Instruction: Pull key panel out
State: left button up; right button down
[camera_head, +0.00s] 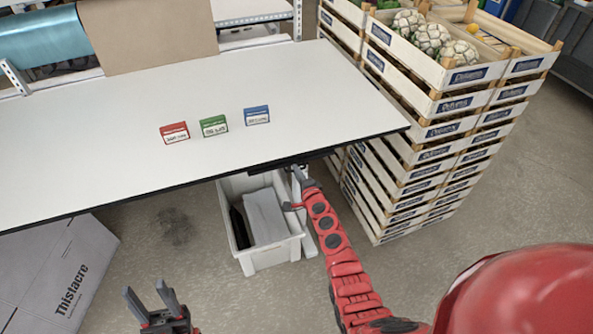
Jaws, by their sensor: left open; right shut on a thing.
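A thin dark key panel (279,168) shows under the front edge of the white table, towards its right end. Most of it is hidden beneath the tabletop. My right gripper (298,172) is at this edge, shut on the panel, though the contact is small in the picture. My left gripper (150,297) is open and empty, low at the bottom left, well apart from the table.
Red (174,133), green (214,126) and blue (257,115) boxes stand on the table (90,165). A white bin (270,258) stands on the floor below my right gripper. Stacked crates (420,160) rise at right. A grey carton (45,270) lies at lower left.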

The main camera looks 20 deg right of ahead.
jog(key=f+p+v, duration=0.1)
jog(key=v, duration=0.6)
jog(key=shift+s+f+p, duration=0.2)
jog(key=shift+s+p, duration=0.1)
jog(key=shift+s, duration=0.1)
jog(key=c, duration=1.2)
grip_release()
jog(key=shift+w, duration=0.1)
jog(key=shift+c, duration=0.2)
jog(key=b+v, duration=0.3)
jog(key=v, duration=1.4)
